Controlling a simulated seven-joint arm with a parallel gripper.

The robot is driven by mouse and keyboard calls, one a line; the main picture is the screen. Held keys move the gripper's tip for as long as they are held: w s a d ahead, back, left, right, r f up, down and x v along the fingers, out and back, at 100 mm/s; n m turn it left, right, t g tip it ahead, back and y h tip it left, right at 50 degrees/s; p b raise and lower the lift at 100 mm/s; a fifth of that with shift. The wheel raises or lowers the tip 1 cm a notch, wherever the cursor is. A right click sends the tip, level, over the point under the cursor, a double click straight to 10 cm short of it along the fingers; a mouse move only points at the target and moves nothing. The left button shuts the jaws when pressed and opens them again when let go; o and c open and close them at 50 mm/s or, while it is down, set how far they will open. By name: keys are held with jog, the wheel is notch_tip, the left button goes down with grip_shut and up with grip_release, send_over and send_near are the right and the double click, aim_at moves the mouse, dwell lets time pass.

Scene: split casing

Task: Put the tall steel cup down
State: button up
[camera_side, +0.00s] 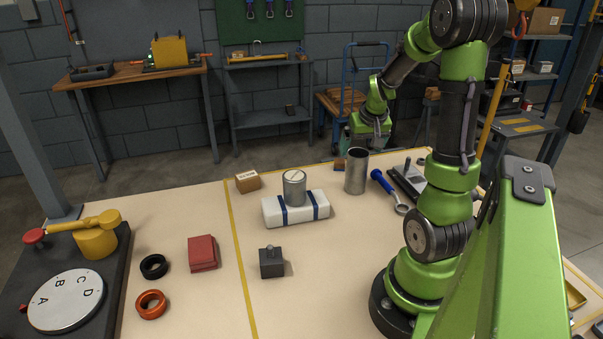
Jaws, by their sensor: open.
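The tall steel cup (356,175) stands upright on the table, right of the white block, with its open mouth facing up. My gripper (370,143) is just above and behind its rim, pointing down. It is open, and the cup's body is not between its fingers as far as I can see. The fingertips are small and partly hidden by the cup's rim. A shorter steel cylinder (294,190) with a line across its top sits on the white block with blue bands (270,212).
A cardboard box (247,181) is behind the white block. A blue-handled tool (384,182) and a dark fixture (408,178) lie right of the cup. A dark weight (271,262), red block (202,253), black ring (153,266) and orange ring (150,304) are nearer. Clear table lies front centre.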

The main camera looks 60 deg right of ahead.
jog(key=v, duration=0.6)
jog(key=w+a+r+n+t+y, duration=0.1)
jog(key=w+a+r, duration=0.15)
jog(key=a, duration=0.45)
jog(key=w+a+r+n+t+y, duration=0.1)
jog(key=w+a+r+t, duration=0.15)
jog(key=a, duration=0.45)
jog(key=s+a+n+y, duration=0.3)
jog(key=a+n, duration=0.1)
jog(key=a, duration=1.4)
jog(key=shift+a+r+t+y, duration=0.3)
jog(key=shift+a+r+t, duration=0.05)
jog(key=shift+r+t, duration=0.15)
